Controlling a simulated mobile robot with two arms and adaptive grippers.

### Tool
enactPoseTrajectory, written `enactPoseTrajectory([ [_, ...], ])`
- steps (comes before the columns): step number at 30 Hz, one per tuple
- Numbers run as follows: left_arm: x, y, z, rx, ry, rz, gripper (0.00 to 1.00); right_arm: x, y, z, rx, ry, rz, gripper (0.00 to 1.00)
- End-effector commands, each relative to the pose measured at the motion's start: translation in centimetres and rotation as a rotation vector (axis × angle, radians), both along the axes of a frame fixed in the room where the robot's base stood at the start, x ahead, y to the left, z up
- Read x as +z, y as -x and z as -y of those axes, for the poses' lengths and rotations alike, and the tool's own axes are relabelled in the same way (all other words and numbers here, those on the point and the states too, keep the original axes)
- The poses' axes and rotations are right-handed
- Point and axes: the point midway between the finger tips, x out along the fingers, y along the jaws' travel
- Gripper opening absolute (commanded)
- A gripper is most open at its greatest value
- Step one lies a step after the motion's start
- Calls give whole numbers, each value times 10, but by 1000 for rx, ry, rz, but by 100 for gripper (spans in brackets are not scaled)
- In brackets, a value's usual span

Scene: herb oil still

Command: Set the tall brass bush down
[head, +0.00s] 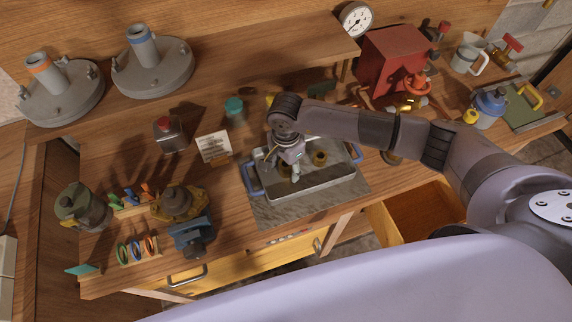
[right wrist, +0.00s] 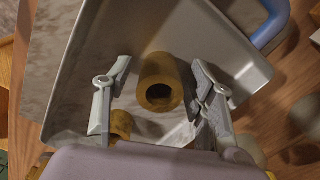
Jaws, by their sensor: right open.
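A brass bush (right wrist: 160,82), which looks like the tall one, stands in the metal tray (right wrist: 238,50) between the fingers of my right gripper (right wrist: 158,98). The fingers are apart, with a gap showing on both sides of the bush. A second brass bush (right wrist: 121,124) is partly hidden by the gripper body. In the head view my right gripper (head: 290,172) reaches down into the tray (head: 312,188), and one brass bush (head: 320,158) shows to its right. The gripper hides part of the tray there. My left gripper is not in view.
The tray has blue handles and sits on a grey mat (head: 275,217). A white card (head: 213,147) and teal-capped jar (head: 235,111) stand behind left. A blue vise (head: 192,237) is at left. An open drawer (head: 425,217) is at front right. A red box (head: 392,62) stands at back right.

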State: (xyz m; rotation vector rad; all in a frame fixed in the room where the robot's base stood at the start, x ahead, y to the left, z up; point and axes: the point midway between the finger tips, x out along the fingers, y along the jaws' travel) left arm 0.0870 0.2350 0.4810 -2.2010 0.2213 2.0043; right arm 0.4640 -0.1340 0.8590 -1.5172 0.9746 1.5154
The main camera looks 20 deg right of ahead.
Motion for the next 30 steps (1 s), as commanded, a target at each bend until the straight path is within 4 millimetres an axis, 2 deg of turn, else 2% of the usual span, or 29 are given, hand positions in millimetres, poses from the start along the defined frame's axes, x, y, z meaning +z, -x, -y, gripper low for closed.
enactPoseTrajectory([
  [8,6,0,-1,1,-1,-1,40,6,0,0,0,0,0,51],
  [10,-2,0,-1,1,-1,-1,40,12,-1,0,1,0,3,51],
  [21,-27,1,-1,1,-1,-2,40,89,-1,0,1,0,5,51],
  [25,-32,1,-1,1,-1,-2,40,109,-1,0,0,-1,4,51],
  [30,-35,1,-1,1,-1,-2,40,121,0,0,1,0,1,51],
])
